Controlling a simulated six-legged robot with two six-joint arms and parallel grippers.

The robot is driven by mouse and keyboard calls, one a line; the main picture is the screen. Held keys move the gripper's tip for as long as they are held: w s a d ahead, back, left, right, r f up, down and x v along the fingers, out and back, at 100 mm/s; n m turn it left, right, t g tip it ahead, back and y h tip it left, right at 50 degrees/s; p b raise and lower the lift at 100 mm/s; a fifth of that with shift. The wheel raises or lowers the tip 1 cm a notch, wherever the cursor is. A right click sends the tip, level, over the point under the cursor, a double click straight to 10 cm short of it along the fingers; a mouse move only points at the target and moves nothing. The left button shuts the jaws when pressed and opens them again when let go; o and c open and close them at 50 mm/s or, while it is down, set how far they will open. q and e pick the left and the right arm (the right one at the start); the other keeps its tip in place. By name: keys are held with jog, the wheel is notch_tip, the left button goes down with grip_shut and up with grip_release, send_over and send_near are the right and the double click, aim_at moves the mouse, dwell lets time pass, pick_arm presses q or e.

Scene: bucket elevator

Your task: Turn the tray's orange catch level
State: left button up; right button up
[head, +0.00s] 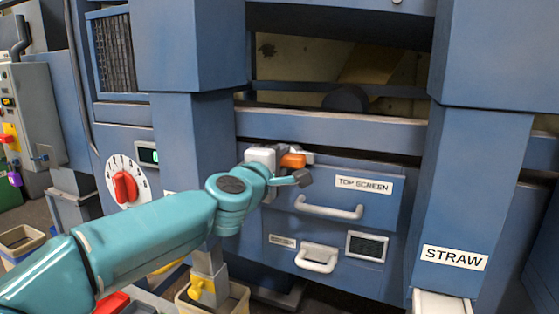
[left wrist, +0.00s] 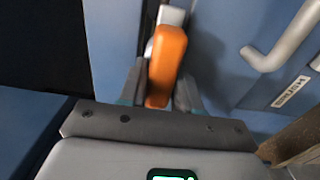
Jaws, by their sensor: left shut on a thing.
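The orange catch (head: 293,160) is at the upper left of the tray front labelled TOP SCREEN (head: 390,195), beside a pale mount. In the left wrist view the catch (left wrist: 167,55) runs lengthwise between the fingers, leaning slightly. Its exact angle on the tray is hard to tell. My left gripper (head: 292,178) is shut on the catch; its fingers (left wrist: 161,92) lie on both sides of the catch's near end. The arm covers part of the area left of the catch. My right gripper is not in view.
The tray's pale handle (head: 329,208) is just right of and below my gripper. A lower drawer handle (head: 317,258) sits beneath. A red dial (head: 125,187) is on the left panel, and a STRAW chute (head: 440,302) at lower right. A blue beam (head: 335,131) crosses above.

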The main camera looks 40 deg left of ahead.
pick_arm(q)
jog(key=o, duration=1)
jog(key=shift+c, duration=0.2)
jog(key=p+v, duration=0.3)
jog(key=v, duration=1.3)
jog(key=shift+s+d, duration=0.15)
